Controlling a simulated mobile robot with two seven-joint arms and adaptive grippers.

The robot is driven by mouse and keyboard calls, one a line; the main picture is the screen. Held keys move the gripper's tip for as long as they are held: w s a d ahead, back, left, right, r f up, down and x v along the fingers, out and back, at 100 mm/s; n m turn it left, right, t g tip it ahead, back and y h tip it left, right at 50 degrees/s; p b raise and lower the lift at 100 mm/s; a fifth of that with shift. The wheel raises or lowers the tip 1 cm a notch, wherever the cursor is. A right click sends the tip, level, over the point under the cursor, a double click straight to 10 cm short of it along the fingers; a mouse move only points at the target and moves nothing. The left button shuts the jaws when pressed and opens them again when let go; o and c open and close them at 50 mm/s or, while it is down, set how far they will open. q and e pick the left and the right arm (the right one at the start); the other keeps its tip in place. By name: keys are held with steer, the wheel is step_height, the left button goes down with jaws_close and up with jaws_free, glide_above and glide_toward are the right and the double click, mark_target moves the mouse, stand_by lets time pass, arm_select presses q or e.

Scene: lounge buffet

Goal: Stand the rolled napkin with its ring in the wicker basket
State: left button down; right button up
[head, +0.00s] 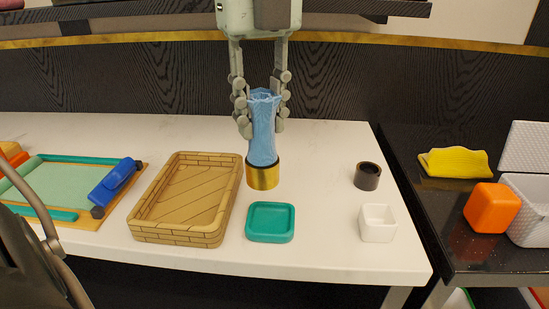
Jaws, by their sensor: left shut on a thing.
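The rolled napkin (262,135) is light blue and upright, with its frayed-looking top between my fingers. Its gold ring (263,177), with a dark upper band, is around the lower end. My left gripper (262,113) points down from the top and is shut on the napkin, one finger on each side. The napkin and ring appear held above the white table, behind the teal dish. My right gripper is not in view.
A square teal dish (270,222) sits right of the basket. A dark ring-shaped piece (368,176) and a small white bowl (378,223) stand further right. A dark counter holds a yellow cloth (455,163) and orange block (491,208).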

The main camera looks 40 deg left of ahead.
arm_select(q)
steer(key=s+a+r, duration=0.1)
steer(key=s+a, duration=0.1)
steer(key=a, duration=0.4)
steer(key=s+a+r, duration=0.1)
steer(key=a+r, duration=0.1)
steer(key=a, duration=0.5)
steer(key=shift+s+a, duration=0.2)
steer(key=shift+s, duration=0.2)
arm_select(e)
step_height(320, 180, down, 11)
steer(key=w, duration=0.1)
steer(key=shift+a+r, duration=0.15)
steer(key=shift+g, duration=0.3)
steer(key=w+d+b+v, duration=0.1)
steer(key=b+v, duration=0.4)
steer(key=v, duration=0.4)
arm_select(q)
step_height(320, 180, down, 10)
steer(key=b, duration=0.3)
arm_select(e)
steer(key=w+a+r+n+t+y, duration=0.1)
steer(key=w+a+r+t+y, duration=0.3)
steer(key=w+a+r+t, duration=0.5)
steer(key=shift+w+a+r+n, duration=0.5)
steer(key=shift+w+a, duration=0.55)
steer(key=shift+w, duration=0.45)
